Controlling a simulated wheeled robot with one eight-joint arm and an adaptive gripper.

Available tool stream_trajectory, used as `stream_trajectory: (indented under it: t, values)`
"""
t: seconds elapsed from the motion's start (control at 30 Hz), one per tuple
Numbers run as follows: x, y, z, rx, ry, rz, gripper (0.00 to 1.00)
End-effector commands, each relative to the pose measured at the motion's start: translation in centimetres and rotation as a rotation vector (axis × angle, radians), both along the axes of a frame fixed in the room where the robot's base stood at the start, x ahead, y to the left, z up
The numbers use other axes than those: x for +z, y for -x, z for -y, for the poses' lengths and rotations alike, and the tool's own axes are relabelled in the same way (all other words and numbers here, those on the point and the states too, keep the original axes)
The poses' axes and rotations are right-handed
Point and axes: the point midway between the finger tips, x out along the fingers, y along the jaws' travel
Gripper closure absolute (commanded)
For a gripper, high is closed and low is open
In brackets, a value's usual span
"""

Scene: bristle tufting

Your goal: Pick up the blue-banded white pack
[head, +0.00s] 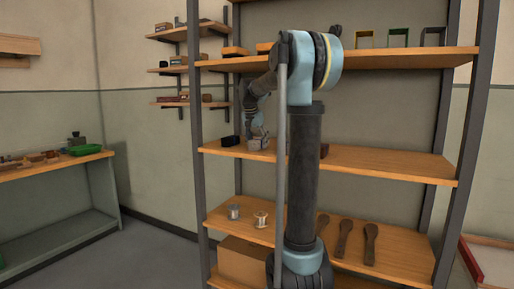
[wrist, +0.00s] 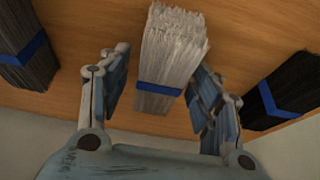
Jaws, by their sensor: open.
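The blue-banded white pack (wrist: 168,45) is a bundle of pale bristles on the wooden shelf, with a blue band (wrist: 160,89) around its lower part in the wrist view. My gripper (wrist: 160,66) is open, with one finger on each side of the pack. The left finger shows a small gap; whether the right finger touches the pack I cannot tell. In the head view my gripper (head: 258,137) is low over the middle shelf, and the pack there is too small to make out clearly.
A dark grey blue-banded pack (wrist: 30,55) lies to the left and a black one (wrist: 285,95) to the right in the wrist view. The middle shelf (head: 390,163) is clear to the right. Spools (head: 261,218) and brown paddle-shaped handles (head: 343,238) lie on the shelf below.

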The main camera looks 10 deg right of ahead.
Motion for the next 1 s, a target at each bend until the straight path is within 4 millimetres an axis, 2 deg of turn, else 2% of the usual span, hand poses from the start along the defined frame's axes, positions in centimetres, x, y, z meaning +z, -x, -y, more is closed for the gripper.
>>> stream_trajectory:
  t: [0.3, 0.5, 0.53, 0.87, 1.0]
  values:
    - [-0.34, 0.01, -0.02, 0.0, 0.0, 0.0, 0.42]
    - [-0.35, 0.0, -0.05, 0.001, 0.0, 0.0, 0.87]
    - [-0.36, 0.0, -0.06, 0.001, 0.0, 0.0, 0.91]
    - [-0.42, -0.02, -0.22, 0.002, -0.001, -0.001, 0.91]
    - [0.2, -0.02, -0.27, 0.002, -0.001, -0.001, 0.91]
